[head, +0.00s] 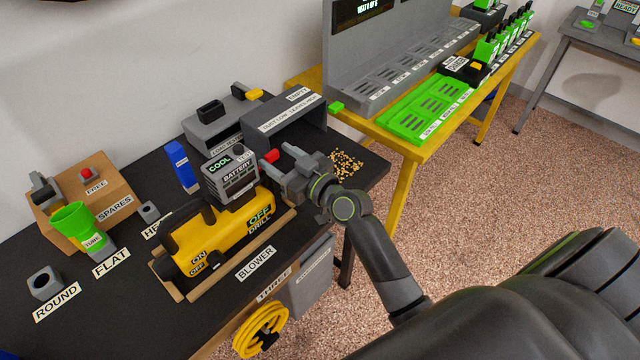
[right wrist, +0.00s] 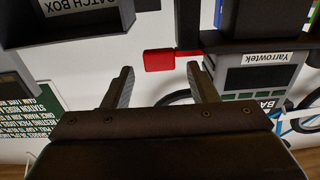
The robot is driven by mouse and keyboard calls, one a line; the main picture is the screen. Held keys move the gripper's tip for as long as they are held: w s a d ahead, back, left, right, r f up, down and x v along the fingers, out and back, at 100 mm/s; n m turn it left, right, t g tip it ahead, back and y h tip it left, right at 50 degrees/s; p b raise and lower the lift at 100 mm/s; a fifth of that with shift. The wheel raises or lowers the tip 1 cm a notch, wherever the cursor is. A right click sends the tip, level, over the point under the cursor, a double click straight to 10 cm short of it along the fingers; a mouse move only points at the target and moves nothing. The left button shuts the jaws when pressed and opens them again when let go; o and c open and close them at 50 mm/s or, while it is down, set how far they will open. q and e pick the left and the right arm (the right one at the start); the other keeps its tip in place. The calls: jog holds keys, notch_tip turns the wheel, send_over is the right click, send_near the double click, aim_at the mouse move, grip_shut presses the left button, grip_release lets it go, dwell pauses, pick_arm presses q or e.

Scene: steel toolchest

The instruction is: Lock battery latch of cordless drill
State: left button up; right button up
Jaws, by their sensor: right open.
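The cordless drill (head: 215,237) is a yellow body lying in a wooden cradle on the black bench. Its grey battery pack (head: 231,174), with a "COOL" display, sits on top. A red latch (head: 271,156) sticks out beside the pack. In the right wrist view the red latch (right wrist: 172,60) lies just beyond and between the fingertips, with a thin red bar running toward the pack (right wrist: 260,76). My right gripper (head: 278,160) is open and empty, at the right of the pack; it also shows in the right wrist view (right wrist: 161,82). My left gripper is out of view.
A grey box (head: 285,122) stands behind the gripper, with loose pellets (head: 347,162) to its right. A blue block (head: 181,166) stands left of the pack. A wooden spares box (head: 110,208) and green cup (head: 76,225) are farther left. A yellow table (head: 403,150) adjoins at right.

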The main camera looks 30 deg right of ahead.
jog(key=b+v, duration=0.2)
jog(key=v, duration=1.2)
jog(key=shift+s+b, duration=0.15)
jog(key=shift+b, duration=0.25)
jog(key=s+d+f+m+g+h, duration=0.1)
jog(key=s+f+g+h, duration=0.3)
jog(key=s+f+g, duration=0.6)
jog(key=s+d+f+m+g+h, duration=0.2)
jog(key=s+d+f, duration=0.1)
jog(key=s, duration=0.3)
jog(key=s+d+f+m+g+h, duration=0.1)
jog(key=s+d+f+m+h, duration=0.15)
jog(key=s, duration=0.35)
notch_tip(320, 180, down, 26)
jog(key=d+g, duration=0.1)
jog(key=d, duration=0.1)
jog(key=s+a+f+g+y, duration=0.1)
jog(key=s+f, duration=1.3)
jog(key=f, duration=0.1)
jog(key=shift+s+f+n+g, duration=0.15)
jog(key=shift+f+n+g, duration=0.15)
jog(key=shift+n, duration=0.05)
